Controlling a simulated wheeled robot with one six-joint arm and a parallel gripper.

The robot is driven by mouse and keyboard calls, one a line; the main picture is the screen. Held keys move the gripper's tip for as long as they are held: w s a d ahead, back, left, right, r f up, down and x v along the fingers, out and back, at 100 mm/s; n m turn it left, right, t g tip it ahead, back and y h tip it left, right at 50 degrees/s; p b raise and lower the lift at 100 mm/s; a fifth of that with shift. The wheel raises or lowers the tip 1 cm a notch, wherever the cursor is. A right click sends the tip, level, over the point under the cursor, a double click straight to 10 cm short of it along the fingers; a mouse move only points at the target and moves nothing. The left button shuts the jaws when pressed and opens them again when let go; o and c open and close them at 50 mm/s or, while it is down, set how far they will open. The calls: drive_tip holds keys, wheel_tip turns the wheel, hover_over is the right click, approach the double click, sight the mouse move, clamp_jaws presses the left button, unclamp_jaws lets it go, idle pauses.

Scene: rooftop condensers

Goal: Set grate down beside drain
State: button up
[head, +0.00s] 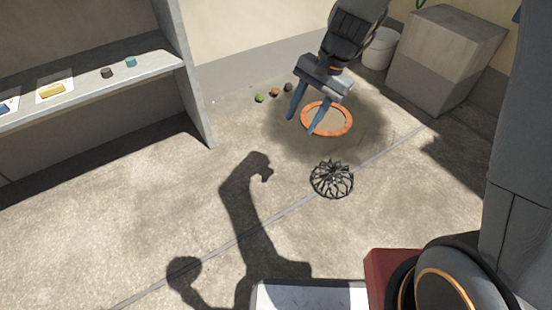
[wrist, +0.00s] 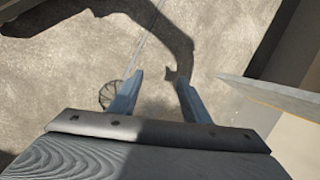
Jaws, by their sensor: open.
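The grate (head: 332,180) is a dark, domed wire basket lying on the concrete floor, in front of the drain. The drain (head: 349,116) is an orange ring in a dark, damp-looking patch of floor; my gripper hides part of its left side in the head view. My gripper (head: 301,125) is open and empty, in the air with its blue fingers pointing down. In the wrist view the two fingers (wrist: 158,82) stand apart with nothing between them. The grate also shows there (wrist: 107,93), partly hidden behind the left finger.
Several small lumps (head: 274,92) lie on the floor left of the drain. A white bucket (head: 380,48) and a grey block (head: 440,60) stand behind it to the right. A shelf (head: 130,72) with small items is at left. The floor at front left is clear.

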drive_tip(key=s+a+r+n+h, duration=0.1)
drive_tip(key=s+a+r+n, duration=0.3)
drive_tip(key=s, duration=0.3)
drive_tip(key=s+a+r+n, duration=0.3)
drive_tip(key=s+r, duration=0.3)
drive_tip(key=s, duration=0.1)
drive_tip(key=s+d+r+n+h, duration=0.1)
drive_tip(key=s+r+n, duration=0.3)
drive_tip(key=s+n, duration=0.3)
drive_tip(key=s, duration=0.5)
drive_tip(key=shift+s+d+t, duration=0.15)
drive_tip(key=shift+d+t, duration=0.05)
drive_tip(key=shift+t, duration=0.2)
drive_tip(key=shift+d+r+p, duration=0.1)
drive_tip(key=shift+r+p, duration=1.05)
drive_tip(key=shift+r+m+p, duration=0.35)
drive_tip(key=shift+r+m, duration=0.05)
